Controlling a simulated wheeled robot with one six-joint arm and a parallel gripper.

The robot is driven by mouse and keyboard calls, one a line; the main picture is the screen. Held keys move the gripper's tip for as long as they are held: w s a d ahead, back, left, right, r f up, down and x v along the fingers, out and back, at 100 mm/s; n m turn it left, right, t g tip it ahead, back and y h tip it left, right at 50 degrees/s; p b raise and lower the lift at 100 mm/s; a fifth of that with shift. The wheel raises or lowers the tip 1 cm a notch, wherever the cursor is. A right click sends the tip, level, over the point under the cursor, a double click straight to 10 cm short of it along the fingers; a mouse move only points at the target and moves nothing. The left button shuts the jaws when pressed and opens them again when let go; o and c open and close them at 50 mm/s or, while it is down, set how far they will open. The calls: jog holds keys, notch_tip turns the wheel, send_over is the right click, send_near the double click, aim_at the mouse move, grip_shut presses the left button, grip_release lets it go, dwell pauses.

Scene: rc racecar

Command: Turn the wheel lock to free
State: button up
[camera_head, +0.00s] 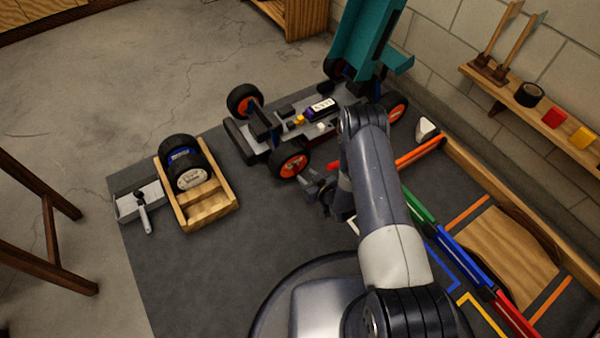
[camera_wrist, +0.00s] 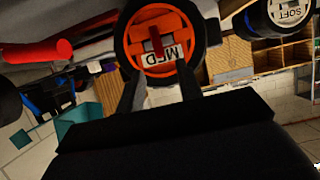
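The racecar (camera_head: 310,118) stands on the dark mat with black tyres and orange hubs. Its near wheel (camera_head: 291,160) faces my gripper and shows large in the wrist view (camera_wrist: 125,38), with an orange hub and a "MED" label. A red bar, which looks like the wheel lock (camera_wrist: 155,40), stands roughly upright across the hub centre. My gripper (camera_wrist: 160,92) is open and empty, its two dark fingers apart just below the hub. In the head view my gripper (camera_head: 312,188) is close to this wheel; my arm partly hides it. Contact with the lock cannot be told.
A wooden holder (camera_head: 210,212) with a spare wheel (camera_head: 188,170) stands left; a grey tray (camera_head: 133,203) with a handled tool is beside it. A teal body shell (camera_head: 362,40) rises behind the car. Coloured rails (camera_head: 475,265) line the right. Mat (camera_head: 190,280) is clear at front left.

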aim_at(298, 168)
jog(key=b+x, duration=0.2)
jog(key=x, duration=0.4)
jog(key=shift+c, duration=0.4)
grip_shut()
